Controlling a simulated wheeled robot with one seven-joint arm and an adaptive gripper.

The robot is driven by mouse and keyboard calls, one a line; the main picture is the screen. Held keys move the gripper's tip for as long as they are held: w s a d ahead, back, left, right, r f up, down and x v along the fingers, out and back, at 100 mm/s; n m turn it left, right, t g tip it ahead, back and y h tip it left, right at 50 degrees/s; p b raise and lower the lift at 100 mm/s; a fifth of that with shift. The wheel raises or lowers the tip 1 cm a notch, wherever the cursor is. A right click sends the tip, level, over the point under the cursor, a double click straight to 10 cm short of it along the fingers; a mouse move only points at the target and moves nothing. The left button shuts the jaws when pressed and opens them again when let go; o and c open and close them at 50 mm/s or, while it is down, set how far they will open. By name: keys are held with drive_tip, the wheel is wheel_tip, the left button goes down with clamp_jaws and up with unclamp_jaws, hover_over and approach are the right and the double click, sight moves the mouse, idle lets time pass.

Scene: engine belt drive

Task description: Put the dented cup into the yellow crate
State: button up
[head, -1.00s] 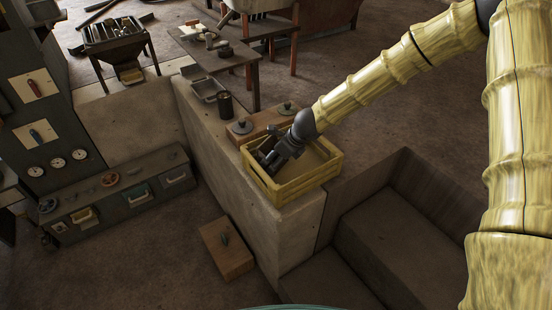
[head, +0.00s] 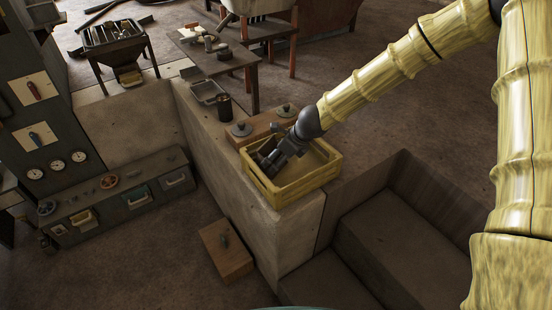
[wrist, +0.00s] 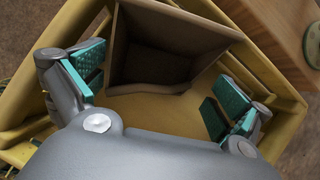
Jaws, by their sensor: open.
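The yellow crate (head: 318,180) stands on the end of the low concrete wall, and its slatted rim (wrist: 285,85) surrounds my gripper in the wrist view. My gripper (head: 268,160) is down inside the crate, its green-padded fingers (wrist: 155,88) spread apart. A brown, open-topped angular vessel with a bent-in wall (wrist: 165,45) sits in the crate just beyond the fingers; it looks like the dented cup. The fingers do not appear to press on it. I cannot make it out in the head view, where my gripper covers part of the crate.
A wooden block with two dark knobbed lids (head: 243,129) stands against the crate's back side. A dark cylindrical can (head: 224,106) and a grey tray (head: 208,92) are farther along the wall (head: 200,125). A wooden box (head: 226,252) lies on the floor below.

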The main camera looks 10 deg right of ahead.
drive_tip(key=p+v, duration=0.2)
drive_tip(key=v, duration=0.7)
drive_tip(key=shift+p, duration=0.4)
